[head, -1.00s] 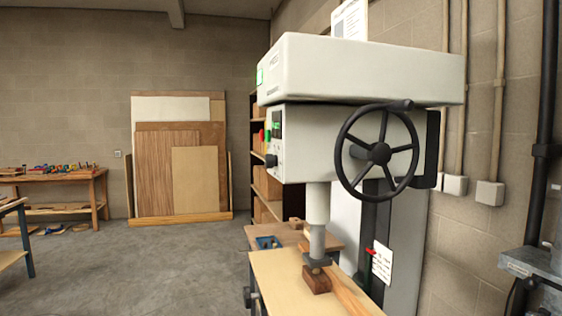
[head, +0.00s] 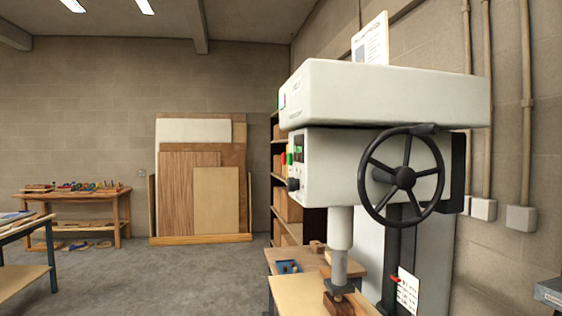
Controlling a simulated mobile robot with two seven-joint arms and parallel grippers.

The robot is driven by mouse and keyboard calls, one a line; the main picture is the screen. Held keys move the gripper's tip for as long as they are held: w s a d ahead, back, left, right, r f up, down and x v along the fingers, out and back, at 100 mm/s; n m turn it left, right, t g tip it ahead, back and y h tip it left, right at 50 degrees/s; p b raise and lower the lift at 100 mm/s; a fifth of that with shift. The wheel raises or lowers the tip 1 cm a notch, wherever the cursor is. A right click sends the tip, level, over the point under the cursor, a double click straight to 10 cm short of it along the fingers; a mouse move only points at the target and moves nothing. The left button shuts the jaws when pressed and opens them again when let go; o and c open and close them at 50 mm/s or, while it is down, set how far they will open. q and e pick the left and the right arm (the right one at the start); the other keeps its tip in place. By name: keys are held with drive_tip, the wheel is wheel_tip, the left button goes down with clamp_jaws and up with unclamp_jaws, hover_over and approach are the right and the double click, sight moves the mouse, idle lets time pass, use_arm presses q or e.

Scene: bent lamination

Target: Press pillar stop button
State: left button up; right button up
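The pillar machine is a drill-press-like machine with a pale head (head: 335,165) and a large black handwheel (head: 401,175), at right of centre. Its control face (head: 298,165) is seen at a steep angle on the left side of the head. A dark knob (head: 293,184) and small green and red spots show there. I cannot tell which spot is the stop button at this size. Neither of my grippers is in view.
A wooden worktop (head: 300,292) stands below the machine's spindle. A shelf (head: 279,170) stands behind it. Sheet boards (head: 200,190) lean on the back wall, and a bench (head: 85,198) stands at left. The grey floor (head: 160,280) at left centre is clear.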

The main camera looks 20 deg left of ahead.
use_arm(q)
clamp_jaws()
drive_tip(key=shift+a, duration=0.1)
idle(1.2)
